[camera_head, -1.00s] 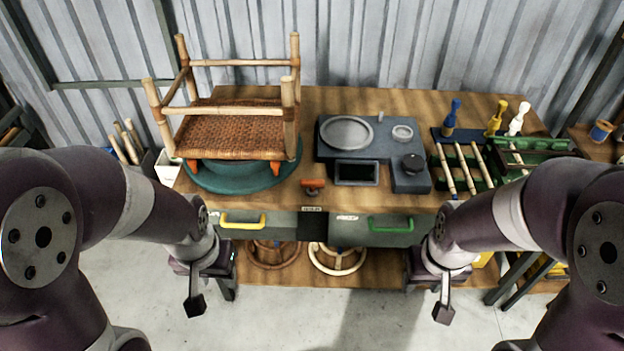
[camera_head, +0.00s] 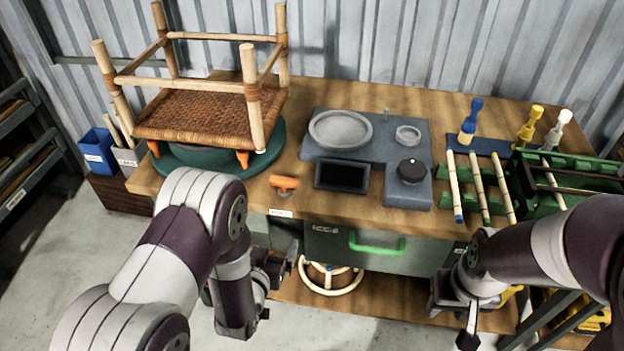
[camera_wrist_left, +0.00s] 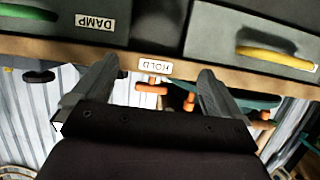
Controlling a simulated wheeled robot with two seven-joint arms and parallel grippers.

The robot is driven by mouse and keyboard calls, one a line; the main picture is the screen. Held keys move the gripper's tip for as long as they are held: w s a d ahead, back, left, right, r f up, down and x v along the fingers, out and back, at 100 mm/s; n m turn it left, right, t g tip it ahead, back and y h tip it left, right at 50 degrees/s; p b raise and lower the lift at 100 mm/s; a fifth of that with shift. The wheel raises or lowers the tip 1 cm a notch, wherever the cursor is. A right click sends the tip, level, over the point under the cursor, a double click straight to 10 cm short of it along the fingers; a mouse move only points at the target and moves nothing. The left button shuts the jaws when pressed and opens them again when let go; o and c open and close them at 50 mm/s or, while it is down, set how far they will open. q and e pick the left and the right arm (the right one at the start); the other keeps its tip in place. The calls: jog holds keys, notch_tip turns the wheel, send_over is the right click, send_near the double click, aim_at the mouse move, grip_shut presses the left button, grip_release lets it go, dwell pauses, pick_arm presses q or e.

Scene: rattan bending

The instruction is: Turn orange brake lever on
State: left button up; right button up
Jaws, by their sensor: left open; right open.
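The orange brake lever (camera_head: 284,182) sits at the front edge of the bench top, beside the green turntable (camera_head: 276,140). A small label is on the edge below it. In the left wrist view, which looks upside down, an orange lever (camera_wrist_left: 150,89) shows between the fingers, by a label reading HOLD (camera_wrist_left: 155,66). My left gripper (camera_head: 279,286) is open and empty, in front of the bench and below the lever, apart from it. My right gripper (camera_head: 453,320) is open and empty, low in front of the bench's right part.
A rattan stool frame (camera_head: 200,117) stands on the turntable. A grey unit with a dark screen (camera_head: 342,176) is right of the lever. A green-handled drawer (camera_head: 375,244) is below. Several rods (camera_head: 480,188) and a green rack (camera_head: 560,196) are at the right.

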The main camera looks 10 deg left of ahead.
aim_at(282, 183)
pick_arm(q)
notch_tip(282, 183, up, 7)
jog(key=w+t, duration=0.2)
jog(key=t, duration=0.2)
jog(key=w, duration=1.2)
jog(key=shift+w+d+f, duration=0.15)
jog(key=shift+d+f, duration=0.05)
jog(key=shift+d, duration=0.15)
jog(key=c, duration=1)
